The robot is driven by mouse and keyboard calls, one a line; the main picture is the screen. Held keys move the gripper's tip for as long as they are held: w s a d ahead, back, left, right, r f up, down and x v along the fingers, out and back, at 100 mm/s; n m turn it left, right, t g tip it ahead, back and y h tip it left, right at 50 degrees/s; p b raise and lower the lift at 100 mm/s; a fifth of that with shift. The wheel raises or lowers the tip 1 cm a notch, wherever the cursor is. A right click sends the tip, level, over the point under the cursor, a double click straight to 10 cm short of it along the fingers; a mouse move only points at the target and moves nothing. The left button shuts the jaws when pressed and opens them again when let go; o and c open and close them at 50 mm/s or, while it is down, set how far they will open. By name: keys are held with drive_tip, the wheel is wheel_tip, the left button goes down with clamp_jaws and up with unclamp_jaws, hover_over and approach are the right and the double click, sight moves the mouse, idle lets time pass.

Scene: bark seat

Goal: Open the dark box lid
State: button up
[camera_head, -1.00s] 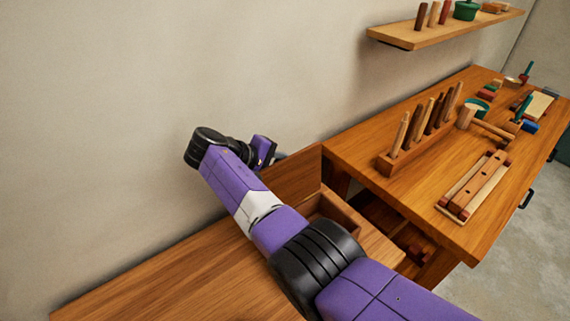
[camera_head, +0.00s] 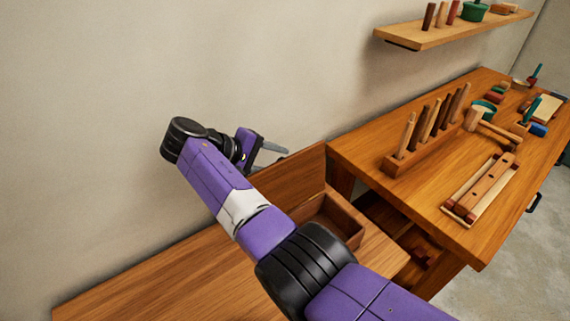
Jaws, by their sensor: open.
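The brown wooden box (camera_head: 349,222) sits on the low wooden surface, partly behind my arm. Its open interior shows. The lid (camera_head: 302,174) stands raised at the back of the box, near the wall, with its left part hidden by my arm. My gripper (camera_head: 283,157) is open and empty, with its grey fingers pointing right, beside the upper part of the lid in the picture. I cannot tell whether a finger touches the lid.
A higher workbench (camera_head: 420,195) stands to the right with a peg rack (camera_head: 425,148), a mallet (camera_head: 490,130) and a slatted wooden piece (camera_head: 482,188). A shelf (camera_head: 450,32) hangs above it. The low surface (camera_head: 190,285) is bare at the left.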

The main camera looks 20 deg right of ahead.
drive_tip(key=shift+v, duration=0.95)
drive_tip(key=shift+a+r, duration=0.1)
drive_tip(key=v, duration=0.8)
drive_tip(key=shift+a+r, duration=0.15)
drive_tip(key=shift+a, duration=0.25)
drive_tip(key=shift+w, duration=0.15)
idle(0.4)
